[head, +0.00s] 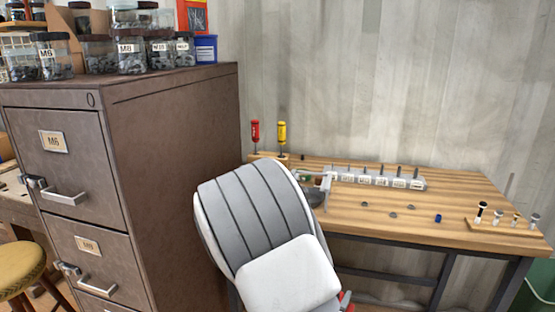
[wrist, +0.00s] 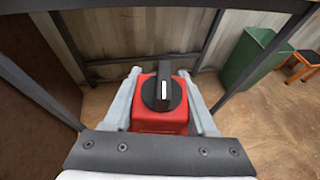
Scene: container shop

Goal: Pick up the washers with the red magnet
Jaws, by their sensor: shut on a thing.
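The red magnet (wrist: 160,117) is a red block with a black rotary knob on its face. My gripper (wrist: 160,78) is shut on it, one grey finger along each side. In the head view a small red part of the magnet (head: 346,296) shows beside my white arm, lower than the tabletop and in front of the workbench. Several small grey pieces that look like washers, one of them here (head: 393,214), lie apart on the wooden bench top. They are too small to make out clearly. No washers show on the magnet.
The workbench (head: 470,190) carries a labelled bin row (head: 375,178), a small blue piece (head: 438,218), and a rack (head: 508,226) at right. Red (head: 255,131) and yellow (head: 282,132) screwdrivers stand at back left. A brown cabinet (head: 175,170) stands left. Dark bench frame bars (wrist: 212,40) surround the gripper.

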